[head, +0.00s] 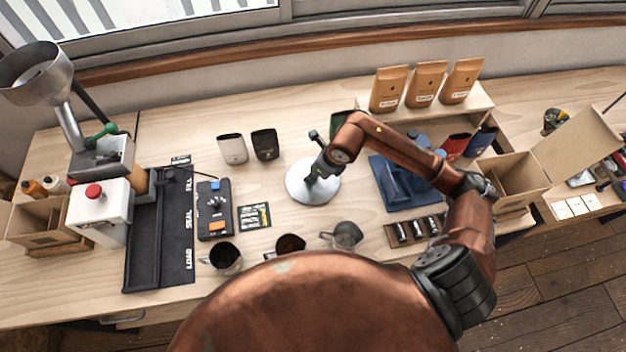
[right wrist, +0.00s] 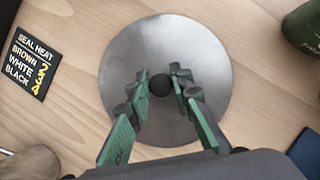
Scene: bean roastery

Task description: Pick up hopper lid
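The hopper lid is a round, flat grey metal disc (head: 298,192) with a black knob at its centre, lying on the wooden worktop. It fills the middle of the right wrist view (right wrist: 195,45), where its black knob (right wrist: 160,85) shows between the fingers. My right gripper (head: 316,175) is above the lid, its green and black fingers (right wrist: 161,78) spread to either side of the knob. A small gap shows on each side of the knob, and how far down the fingertips reach is hard to tell. My left gripper is in neither view.
A labelled card (head: 254,216) and a black sealer device (head: 214,210) lie left of the lid. Several metal cups, including one jug (head: 347,235), stand in front. A blue mat (head: 383,172) lies to the right.

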